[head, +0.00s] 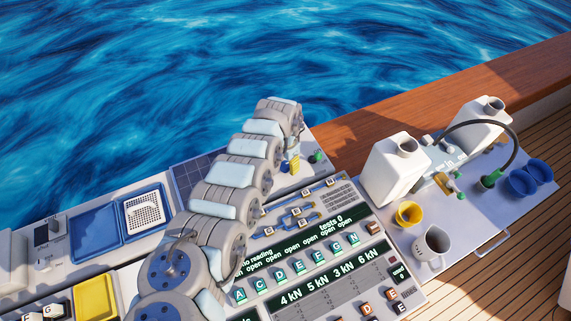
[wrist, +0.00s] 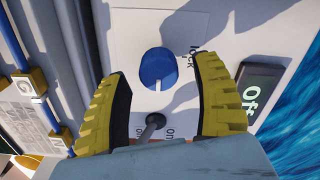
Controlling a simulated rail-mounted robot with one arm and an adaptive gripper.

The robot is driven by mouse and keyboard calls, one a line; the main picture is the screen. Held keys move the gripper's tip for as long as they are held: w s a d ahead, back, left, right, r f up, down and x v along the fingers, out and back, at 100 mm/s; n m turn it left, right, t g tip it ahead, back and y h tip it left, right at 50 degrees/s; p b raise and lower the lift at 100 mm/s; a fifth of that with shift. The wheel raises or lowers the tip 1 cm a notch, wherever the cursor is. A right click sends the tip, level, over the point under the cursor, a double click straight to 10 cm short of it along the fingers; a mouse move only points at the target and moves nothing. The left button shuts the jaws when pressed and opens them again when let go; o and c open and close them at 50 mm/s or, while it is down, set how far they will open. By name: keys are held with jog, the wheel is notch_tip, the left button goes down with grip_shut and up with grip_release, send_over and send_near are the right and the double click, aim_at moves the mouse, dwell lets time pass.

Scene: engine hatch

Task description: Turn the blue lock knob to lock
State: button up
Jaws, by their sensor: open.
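The blue lock knob (wrist: 158,68) is round and sits on a white panel in the wrist view. Its white mark is on the lower part of the face, and the word "lock" is printed at its upper right. My gripper (wrist: 162,72) is open, with one yellow ridged finger at the lower left of the knob and the other at its right. Gaps show between the knob and both fingers; whether the tips are at its depth I cannot tell. In the head view my gripper (head: 293,164) is small and partly hidden by my arm at the panel's far end.
A toggle switch (wrist: 153,123) marked "on" stands between the fingers, below the knob. A dark display (wrist: 258,92) reading "Off" is right of the right finger. Blue pipes with yellow fittings (wrist: 28,82) run at left. A green knob (head: 316,157) is right of my gripper.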

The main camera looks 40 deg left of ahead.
jog(key=shift+s+f, duration=0.1)
jog(key=shift+f, duration=0.35)
jog(key=c, duration=1.2)
